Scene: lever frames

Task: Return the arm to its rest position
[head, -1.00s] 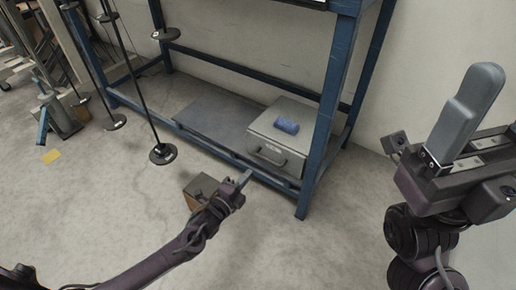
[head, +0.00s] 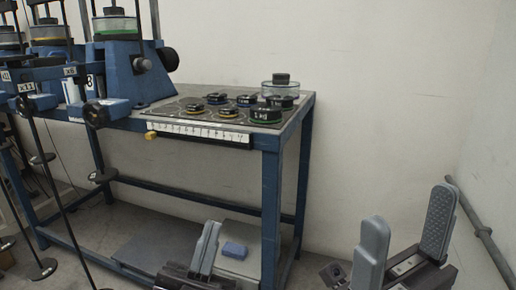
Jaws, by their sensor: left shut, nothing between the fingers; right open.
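My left gripper (head: 206,249) is at the bottom middle of the head view, in front of the bench's lower shelf. Its fingers are together with nothing between them. My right gripper (head: 404,240) is at the bottom right, its two grey fingers spread apart and empty. Both are below the bench top. Most of both arms is out of the picture.
A blue steel bench (head: 270,190) holds blue lever frames (head: 124,70) at the left, several 1 kg weights (head: 266,112) and a glass dish (head: 280,88). Hanging rods with discs (head: 103,175) stand before it. A pipe (head: 484,232) runs along the right wall.

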